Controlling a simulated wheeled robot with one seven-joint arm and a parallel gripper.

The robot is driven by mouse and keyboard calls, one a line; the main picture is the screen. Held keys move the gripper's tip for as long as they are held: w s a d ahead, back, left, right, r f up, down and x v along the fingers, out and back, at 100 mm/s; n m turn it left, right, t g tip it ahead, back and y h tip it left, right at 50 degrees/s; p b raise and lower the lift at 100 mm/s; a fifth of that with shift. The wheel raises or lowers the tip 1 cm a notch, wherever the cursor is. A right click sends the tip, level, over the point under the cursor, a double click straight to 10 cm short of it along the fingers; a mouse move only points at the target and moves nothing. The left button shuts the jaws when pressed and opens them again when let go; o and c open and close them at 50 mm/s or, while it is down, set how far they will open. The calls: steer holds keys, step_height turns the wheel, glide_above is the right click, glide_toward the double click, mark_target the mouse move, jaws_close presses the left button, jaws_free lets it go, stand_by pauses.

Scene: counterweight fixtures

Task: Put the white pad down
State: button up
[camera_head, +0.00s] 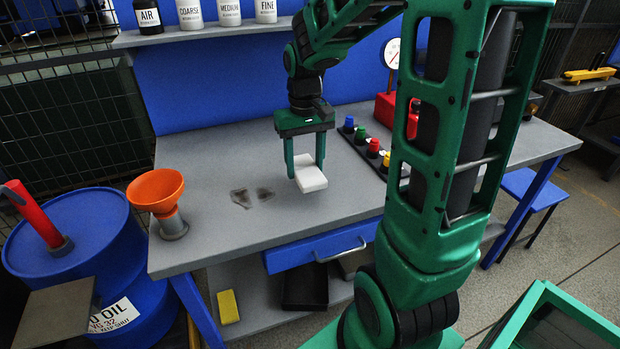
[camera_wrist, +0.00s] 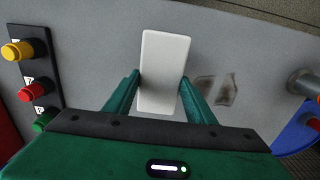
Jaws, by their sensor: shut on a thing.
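The white pad (camera_head: 309,176) is a small flat block between the fingers of my gripper (camera_head: 305,170), over the middle of the grey workbench (camera_head: 240,225). In the wrist view the pad (camera_wrist: 164,62) stands out beyond the fingertips of my gripper (camera_wrist: 162,80), with a finger against each long side. My gripper is shut on it and points down. The pad looks a little above the bench top, but I cannot tell the exact gap.
Dark smudges (camera_head: 252,197) mark the bench left of the pad. An orange funnel (camera_head: 155,190) stands at the left end. A strip of coloured knobs (camera_head: 373,148) and a red gauge unit (camera_head: 384,110) are at the right. Bare bench top lies around the pad.

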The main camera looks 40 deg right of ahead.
mark_target(314, 164)
steer(key=d+f, duration=0.1)
steer(key=d, duration=0.1)
steer(key=shift+d+f, duration=0.35)
steer(key=shift+s+f, duration=0.1)
steer(key=shift+f, duration=1.9)
steer(key=shift+f, duration=0.25)
steer(key=o, duration=1)
steer(key=shift+s, duration=0.1)
steer(key=r, duration=1.1)
steer(key=shift+w, duration=0.2)
steer(key=shift+r, duration=0.65)
steer(key=shift+s+r, duration=0.1)
steer(key=shift+s, duration=0.25)
steer(key=s+f+m, duration=0.1)
steer(key=s, duration=0.6)
steer(key=s+f+m, duration=0.1)
steer(key=s, duration=0.6)
steer(key=s+a+f+m, duration=0.1)
steer(key=s+f, duration=0.1)
steer(key=s, duration=0.5)
